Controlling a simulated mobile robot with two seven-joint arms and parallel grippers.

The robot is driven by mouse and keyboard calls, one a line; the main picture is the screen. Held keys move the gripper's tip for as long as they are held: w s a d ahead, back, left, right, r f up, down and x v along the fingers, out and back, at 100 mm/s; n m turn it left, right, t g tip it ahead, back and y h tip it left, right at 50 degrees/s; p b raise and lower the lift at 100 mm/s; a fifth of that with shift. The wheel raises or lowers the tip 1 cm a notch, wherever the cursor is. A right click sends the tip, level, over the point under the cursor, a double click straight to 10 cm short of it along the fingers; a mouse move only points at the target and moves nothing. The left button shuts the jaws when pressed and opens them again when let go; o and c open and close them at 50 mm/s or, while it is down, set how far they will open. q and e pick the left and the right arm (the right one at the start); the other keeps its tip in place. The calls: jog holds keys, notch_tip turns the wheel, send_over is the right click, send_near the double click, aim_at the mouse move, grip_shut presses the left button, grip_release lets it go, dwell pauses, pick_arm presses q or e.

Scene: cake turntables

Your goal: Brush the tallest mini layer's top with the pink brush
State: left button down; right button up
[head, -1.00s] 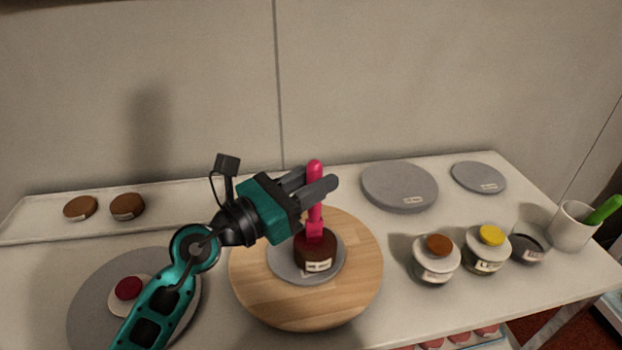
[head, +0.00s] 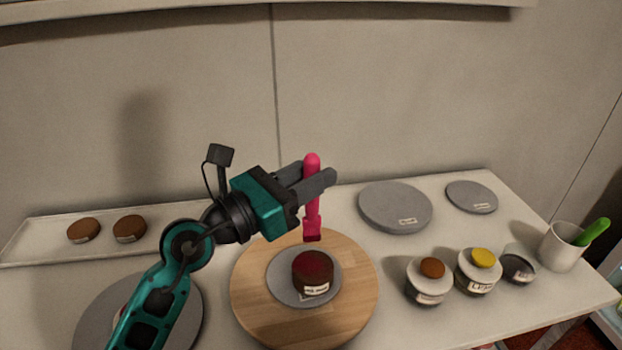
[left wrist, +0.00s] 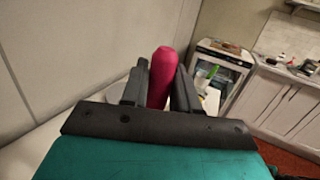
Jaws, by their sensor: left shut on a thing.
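My left gripper (head: 318,178) is shut on the pink brush (head: 312,200), which hangs upright with its bristle end down. The brush handle also shows between the fingers in the left wrist view (left wrist: 161,78). A dark brown mini layer (head: 312,272) with a label and a dark red top stands on a grey disc (head: 283,290) on the wooden turntable (head: 255,310). The brush tip is above this layer, apart from it. Two lighter brown mini layers (head: 84,230) (head: 129,229) lie on the white tray at the left. My right gripper is not in view.
The white tray (head: 50,248) is at the back left. A large grey disc (head: 190,318) lies front left, partly behind my arm. Grey discs (head: 395,207) (head: 471,197) lie at the back right. Jars (head: 428,282) (head: 478,272) (head: 517,266) and a cup (head: 560,248) with a green-handled tool (head: 594,231) stand right.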

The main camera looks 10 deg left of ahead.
pick_arm(q)
jog(key=shift+f, duration=0.1)
dwell(0.5)
notch_tip(320, 180, down, 6)
jog(key=w+b, duration=0.2)
jog(key=b, duration=0.3)
jog(key=shift+a, duration=0.3)
jog(key=c, duration=1.4)
grip_release()
grip_shut()
jog(key=shift+f+b, duration=0.4)
jog(key=shift+b, duration=0.1)
jog(key=shift+a+r, duration=0.1)
